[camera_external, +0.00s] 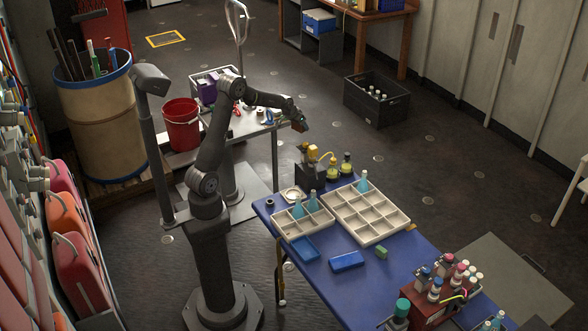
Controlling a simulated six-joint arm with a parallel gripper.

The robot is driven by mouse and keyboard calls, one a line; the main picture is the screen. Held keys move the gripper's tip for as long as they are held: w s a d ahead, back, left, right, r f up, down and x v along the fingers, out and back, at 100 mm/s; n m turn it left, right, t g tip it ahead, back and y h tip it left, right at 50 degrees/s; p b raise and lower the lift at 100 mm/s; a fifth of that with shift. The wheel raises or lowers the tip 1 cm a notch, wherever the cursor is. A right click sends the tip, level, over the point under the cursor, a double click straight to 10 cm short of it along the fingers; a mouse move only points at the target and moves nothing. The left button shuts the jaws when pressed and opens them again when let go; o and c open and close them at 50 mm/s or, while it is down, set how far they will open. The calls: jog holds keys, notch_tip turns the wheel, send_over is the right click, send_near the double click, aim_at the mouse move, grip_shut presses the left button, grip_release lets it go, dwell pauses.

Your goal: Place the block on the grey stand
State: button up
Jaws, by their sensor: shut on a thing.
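My gripper (299,124) is at the end of my arm, raised near the right end of a small grey-topped stand (247,127). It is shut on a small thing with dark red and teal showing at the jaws. Its shape is too small to make out, and I cannot tell if it is the block. The gripper looks to be above and beside the stand's right edge; the exact gap cannot be told. A small green block (381,252) lies on the blue table (330,285), well away from the gripper.
The blue table holds pale compartment trays (375,237), blue trays (347,261), bottles (346,165) and a red rack (430,300). Small tools and a crate with purple items (208,90) are on or beside the stand. A red bucket (182,124) stands left of it.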

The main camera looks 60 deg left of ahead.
jog(key=s+a+f+n+y, duration=0.1)
jog(key=s+a, duration=0.3)
jog(key=a, duration=0.4)
jog(key=s+a+n, duration=0.2)
jog(key=s+a, duration=0.3)
jog(key=a, duration=0.3)
jog(key=n+g+y, duration=0.2)
jog(key=n, duration=0.1)
send_over(241, 130)
jog(key=s, duration=0.1)
jog(key=f, duration=0.2)
jog(key=shift+s+d+f, duration=0.1)
jog(key=shift+d+f, duration=0.1)
jog(key=shift+f, duration=1.4)
jog(key=shift+d+f, duration=0.15)
jog(key=shift+f, duration=1.4)
jog(key=shift+f, duration=0.55)
jog(key=o, duration=1.1)
jog(key=shift+o, duration=0.3)
jog(key=shift+f, duration=0.1)
jog(key=shift+s+d, duration=0.1)
jog(key=v, duration=1.7)
jog(key=shift+a+r, duration=0.2)
jog(key=shift+r, duration=0.2)
